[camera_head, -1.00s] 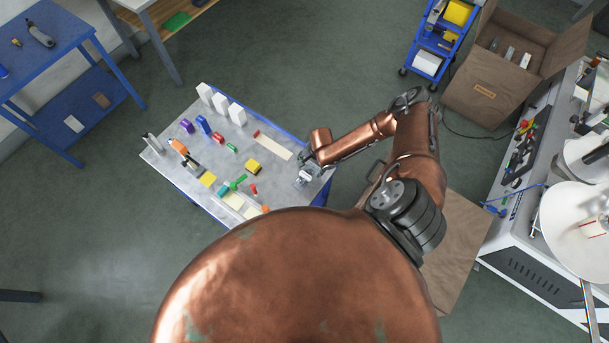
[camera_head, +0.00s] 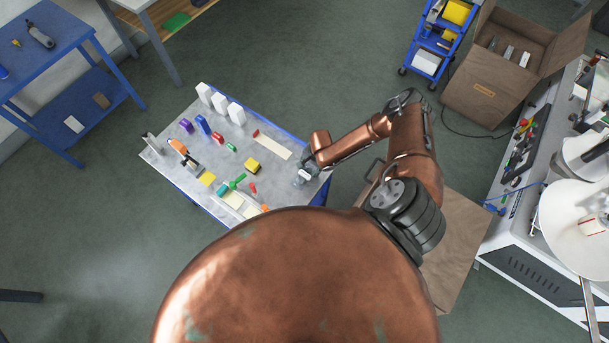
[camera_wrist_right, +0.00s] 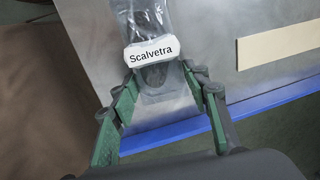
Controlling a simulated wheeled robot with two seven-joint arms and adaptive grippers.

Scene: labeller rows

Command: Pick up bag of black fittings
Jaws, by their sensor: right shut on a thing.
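The bag of black fittings (camera_wrist_right: 144,20) is clear plastic with dark contents and a white label reading "Scalvetra", seen at the top of the right wrist view. In the head view the bag (camera_head: 301,178) is a small pale shape at the right end of the grey table. My right gripper (camera_wrist_right: 162,76) is shut on the bag, its green-padded fingers on either side of it near the label. In the head view my right gripper (camera_head: 306,170) is small and partly hides the bag. Whether the bag touches the table is unclear. My left gripper is not in view.
The grey table (camera_head: 268,187) has a blue edge. It holds white boxes (camera_head: 219,103), a yellow block (camera_head: 253,165), a cream strip (camera_head: 272,146) and several small coloured items. A cardboard box (camera_head: 483,100) and a blue cart (camera_head: 424,84) stand beyond, at the upper right.

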